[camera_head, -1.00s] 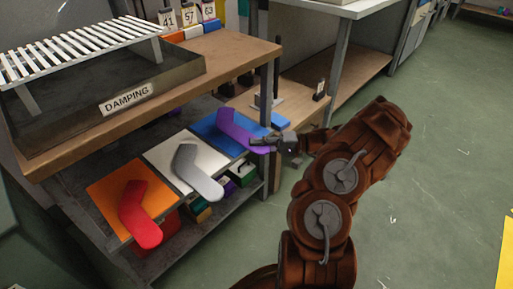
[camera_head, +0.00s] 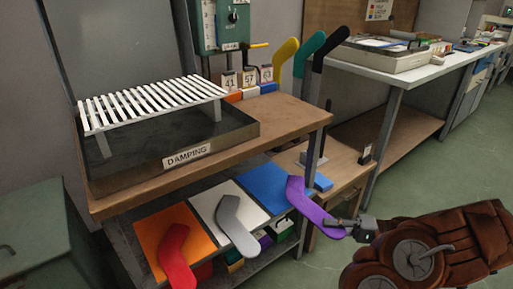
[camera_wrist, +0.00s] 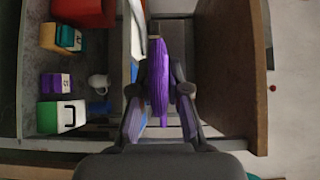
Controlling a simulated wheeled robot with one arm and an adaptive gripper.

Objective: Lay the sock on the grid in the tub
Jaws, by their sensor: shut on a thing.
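My gripper (camera_head: 354,227) is shut on the purple sock (camera_head: 300,198), holding it by one end, at the right of the lower shelf. The sock's other end points up and left, by the right edge of the blue sheet (camera_head: 258,180). In the wrist view the sock (camera_wrist: 158,72) stands edge-on between the two fingers of my gripper (camera_wrist: 160,98). The tub (camera_head: 225,150), marked DAMPING, sits on the wooden bench top, up and left of my gripper. The white slatted grid (camera_head: 150,100) stands over the tub, and no sock lies on it.
A red sock (camera_head: 174,258) lies on an orange sheet and a grey sock (camera_head: 236,224) on a white sheet on the lower shelf. Yellow, green and black upright sock shapes (camera_head: 325,50) stand behind the bench's right end. Floor is clear at right.

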